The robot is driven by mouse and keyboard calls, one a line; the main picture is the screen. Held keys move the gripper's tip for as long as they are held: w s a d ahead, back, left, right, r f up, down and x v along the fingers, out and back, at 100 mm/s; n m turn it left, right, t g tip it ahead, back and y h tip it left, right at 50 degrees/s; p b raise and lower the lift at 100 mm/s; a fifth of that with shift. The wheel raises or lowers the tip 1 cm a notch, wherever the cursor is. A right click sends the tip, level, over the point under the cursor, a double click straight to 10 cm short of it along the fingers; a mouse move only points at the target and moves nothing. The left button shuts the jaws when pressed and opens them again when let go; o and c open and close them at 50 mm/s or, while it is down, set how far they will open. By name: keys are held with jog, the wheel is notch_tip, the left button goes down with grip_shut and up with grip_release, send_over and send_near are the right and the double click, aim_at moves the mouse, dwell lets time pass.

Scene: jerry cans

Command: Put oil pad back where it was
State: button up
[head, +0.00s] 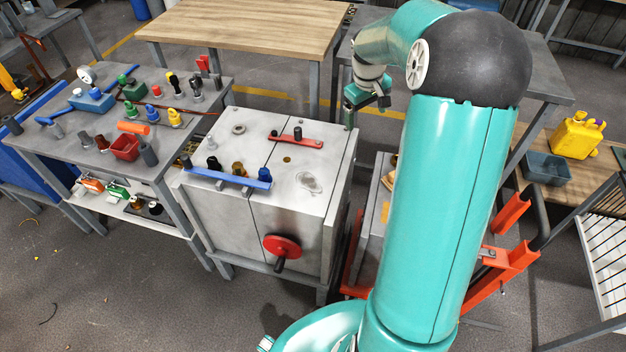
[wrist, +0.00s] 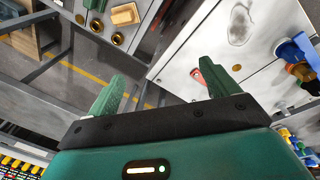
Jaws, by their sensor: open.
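A thin, pale grey, irregular patch (head: 309,182) lies flat on the right part of the metal cabinet top (head: 265,205); it also shows in the wrist view (wrist: 240,24). A tan block (wrist: 124,14) sits on a grey surface at the top of the wrist view. I cannot tell for sure which of these, if either, is the oil pad. My gripper (head: 366,104) hangs above and behind the cabinet's back right corner. In the wrist view its green fingers (wrist: 163,88) are wide apart with nothing between them.
A crowded bench (head: 110,110) stands left. A bare wooden table (head: 240,30) stands behind. A yellow jerry can (head: 577,136) is right.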

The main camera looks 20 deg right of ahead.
jog(key=s+a+r+t, duration=0.1)
jog(key=s+a+r, duration=0.45)
jog(key=a, duration=0.25)
jog(key=s+a+r+t, duration=0.1)
jog(key=s+a+r, duration=0.3)
jog(key=a+r, duration=0.3)
jog(key=s+a+m+t+y, duration=0.1)
jog(key=s+a+t, duration=0.1)
jog(key=s+a, duration=0.9)
jog(key=s, duration=0.4)
jog(key=shift+a+f+t+y, duration=0.15)
jog(key=shift+a+t+y, duration=0.15)
jog(key=shift+a+y, duration=0.1)
